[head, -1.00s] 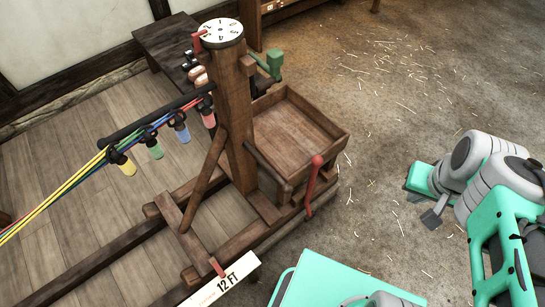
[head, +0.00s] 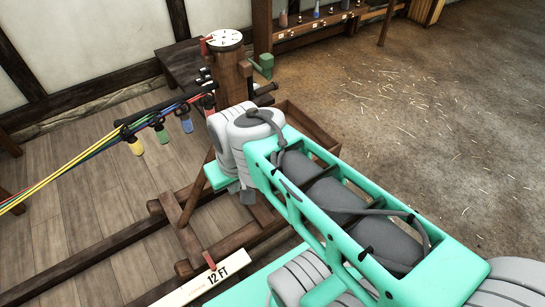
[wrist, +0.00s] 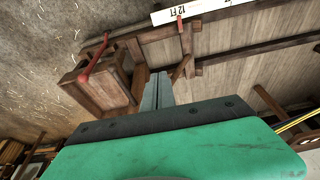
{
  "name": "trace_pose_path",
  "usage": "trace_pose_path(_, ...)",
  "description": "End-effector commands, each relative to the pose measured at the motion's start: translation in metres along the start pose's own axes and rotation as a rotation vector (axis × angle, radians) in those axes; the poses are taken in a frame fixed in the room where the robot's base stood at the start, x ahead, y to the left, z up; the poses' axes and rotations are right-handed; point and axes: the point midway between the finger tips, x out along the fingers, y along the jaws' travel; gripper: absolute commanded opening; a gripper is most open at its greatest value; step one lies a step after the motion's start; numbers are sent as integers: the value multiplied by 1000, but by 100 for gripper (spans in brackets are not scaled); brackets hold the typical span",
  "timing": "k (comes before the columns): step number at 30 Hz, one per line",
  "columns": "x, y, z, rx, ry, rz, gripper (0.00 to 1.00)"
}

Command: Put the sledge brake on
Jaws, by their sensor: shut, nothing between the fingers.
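The wooden sledge shows in the head view with its upright post (head: 229,75) and box (head: 300,118). My arm covers much of its near side. A red lever, which looks like the brake, is hidden there in the head view. In the wrist view the red lever (wrist: 98,57) shows in front of the wooden box (wrist: 112,85), left of my fingers and apart from them. My gripper (head: 247,196) is shut and empty in front of the post's foot. Its grey fingers also show in the wrist view (wrist: 157,92).
A white 12 FT marker (head: 200,282) lies beside the wooden rails (head: 95,262). Coloured strands (head: 70,172) run left from the hooks. A green crank (head: 262,66) is on the post. Straw-strewn floor (head: 450,130) is open at the right.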

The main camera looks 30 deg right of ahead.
Motion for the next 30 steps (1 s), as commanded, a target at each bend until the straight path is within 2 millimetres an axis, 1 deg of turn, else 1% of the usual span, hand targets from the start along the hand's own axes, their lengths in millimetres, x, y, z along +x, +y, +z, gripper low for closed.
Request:
trace_pose_path(10, 0, 0, 0, 0, 0, 0, 0)
trace_pose_path(12, 4, 2, -2, 0, 0, -1, 0)
trace_pose_path(14, 14, 8, -9, -1, 2, -4, 0)
trace_pose_path(17, 50, 39, -38, -17, 15, -23, 0)
trace_pose_path(18, 69, 59, -54, -30, 28, -34, 0)
trace_pose_path(20, 102, 101, -78, -54, 57, -50, 0)
trace_pose_path(21, 124, 135, -91, -72, 79, -59, 0)
trace_pose_path(23, 155, 192, -102, -101, 119, -66, 0)
trace_pose_path(24, 173, 229, -104, -119, 146, -67, 0)
trace_pose_path(27, 202, 306, -96, -162, 204, -60, 0)
trace_pose_path(28, 207, 323, -92, -171, 217, -56, 0)
trace_pose_path(30, 213, 349, -85, -191, 240, -50, 0)
